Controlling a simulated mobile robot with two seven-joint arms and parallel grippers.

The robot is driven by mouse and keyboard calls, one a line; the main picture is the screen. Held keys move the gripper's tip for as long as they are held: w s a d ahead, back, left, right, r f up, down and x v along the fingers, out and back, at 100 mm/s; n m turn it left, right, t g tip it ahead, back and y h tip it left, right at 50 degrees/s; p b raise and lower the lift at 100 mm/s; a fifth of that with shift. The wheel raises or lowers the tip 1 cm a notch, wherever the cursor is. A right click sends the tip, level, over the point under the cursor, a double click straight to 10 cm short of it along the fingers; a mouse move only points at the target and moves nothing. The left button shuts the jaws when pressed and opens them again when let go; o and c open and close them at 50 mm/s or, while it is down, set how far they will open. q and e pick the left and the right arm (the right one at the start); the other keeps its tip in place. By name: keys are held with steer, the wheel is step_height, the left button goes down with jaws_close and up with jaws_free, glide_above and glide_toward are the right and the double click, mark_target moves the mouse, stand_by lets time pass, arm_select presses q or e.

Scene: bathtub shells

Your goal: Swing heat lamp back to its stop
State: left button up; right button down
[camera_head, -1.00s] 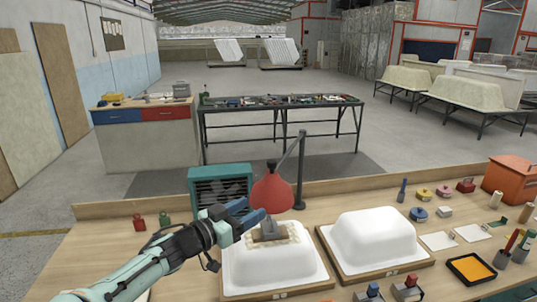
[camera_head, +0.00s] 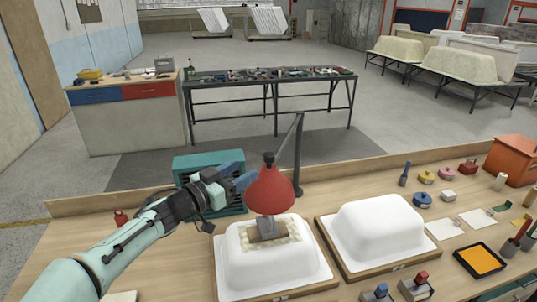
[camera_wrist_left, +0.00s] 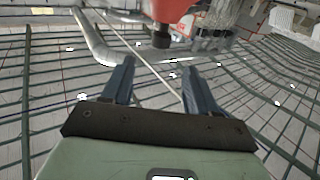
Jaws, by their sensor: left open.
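The heat lamp has a red cone shade (camera_head: 270,192) with a dark cap, hung from a dark grey arm and post (camera_head: 298,160). The shade hangs over the left white bathtub shell (camera_head: 235,262). A grey block (camera_head: 267,231) sits on a pale mesh patch on that shell, partly behind the shade's rim. My left gripper (camera_head: 241,180) is open and empty, at the left of the shade's upper part. I cannot tell if it touches. In the left wrist view the red shade (camera_wrist_left: 185,10) is at the top edge, beyond the open fingers (camera_wrist_left: 157,80). My right gripper is not in view.
A teal heater box (camera_head: 190,168) stands behind my left gripper. A second white shell (camera_head: 375,230) sits to the right. Small tools, tape rolls and a black-rimmed orange tray (camera_head: 479,261) lie on the right of the wooden bench. An orange box (camera_head: 513,160) stands at the right.

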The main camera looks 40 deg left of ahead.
mark_target(265, 158)
arm_select(q)
steer(key=w, duration=0.7)
steer(key=w+d+p, duration=0.1)
steer(key=w, duration=0.3)
steer(key=shift+w, duration=0.2)
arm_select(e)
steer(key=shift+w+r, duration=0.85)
arm_select(q)
steer(key=shift+s+a, duration=0.1)
jaws_close()
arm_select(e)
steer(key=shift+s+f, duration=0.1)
